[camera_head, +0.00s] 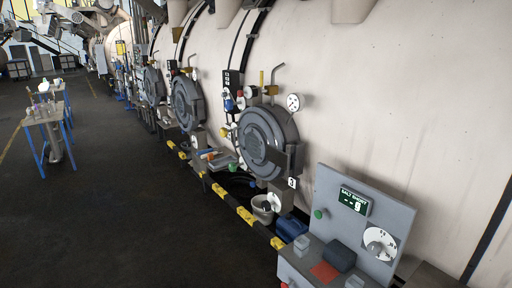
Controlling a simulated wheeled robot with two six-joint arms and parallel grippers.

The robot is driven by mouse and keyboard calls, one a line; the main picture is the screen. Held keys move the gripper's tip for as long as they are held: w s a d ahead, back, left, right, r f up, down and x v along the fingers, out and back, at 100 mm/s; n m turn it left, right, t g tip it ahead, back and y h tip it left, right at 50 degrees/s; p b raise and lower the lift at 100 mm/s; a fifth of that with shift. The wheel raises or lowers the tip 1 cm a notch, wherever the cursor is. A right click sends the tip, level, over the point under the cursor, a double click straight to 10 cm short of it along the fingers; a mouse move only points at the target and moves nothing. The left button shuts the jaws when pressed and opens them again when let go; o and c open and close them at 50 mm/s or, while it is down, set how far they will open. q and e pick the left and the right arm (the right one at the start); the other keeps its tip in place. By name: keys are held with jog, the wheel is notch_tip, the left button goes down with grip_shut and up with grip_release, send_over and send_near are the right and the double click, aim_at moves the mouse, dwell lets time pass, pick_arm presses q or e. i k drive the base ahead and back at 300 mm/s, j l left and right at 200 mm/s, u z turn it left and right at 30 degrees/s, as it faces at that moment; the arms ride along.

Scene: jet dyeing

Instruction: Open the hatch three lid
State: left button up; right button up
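The nearest round grey hatch lid (260,138) sits on the side of the long cream vessel, right of the picture's middle. It looks shut against its ring. A small white number tag (292,183) is at its lower right and seems to read 3. A dark bracket or latch (284,158) crosses the lid's right side. Two more round grey lids show farther back, a middle one (186,104) and a smaller far one (152,86), both looking shut. Neither of my grippers shows in the view.
A grey control panel (365,220) with a green display stands at the front right. A yellow-black striped rail (232,205) runs along the floor below the lids. A bucket (263,209) and blue containers (292,229) sit under the nearest lid.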

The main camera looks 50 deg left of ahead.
aim_at(257, 121)
jog(key=u, duration=1.85)
